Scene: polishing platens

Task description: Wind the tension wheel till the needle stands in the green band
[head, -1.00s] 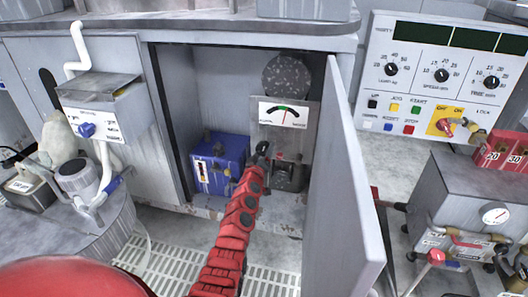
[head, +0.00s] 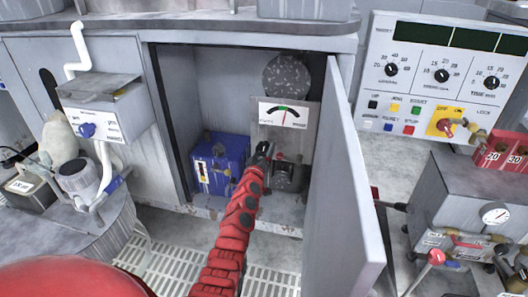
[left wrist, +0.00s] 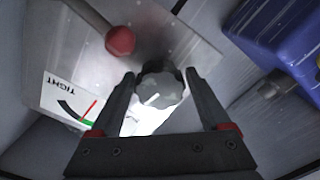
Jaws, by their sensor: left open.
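The tension wheel, a grey lobed knob with a white mark (left wrist: 160,90), sits between the fingers of my left gripper in the left wrist view. My left gripper (left wrist: 160,78) is open around it; I cannot tell whether the fingers touch it. In the head view the left gripper (head: 264,150) is inside the open cabinet and hides the wheel. The tension gauge (head: 289,105) is above it, with a green band at the arc's middle. It also shows upside down in the left wrist view (left wrist: 53,99). Its red needle (left wrist: 91,108) points close to the green band; exact alignment is unclear.
A red ball-ended lever (left wrist: 120,40) stands close to the gripper. A blue box (head: 220,165) is left of it in the cabinet. The open cabinet door (head: 343,190) is to the right. A control panel (head: 430,75) stands beyond the door.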

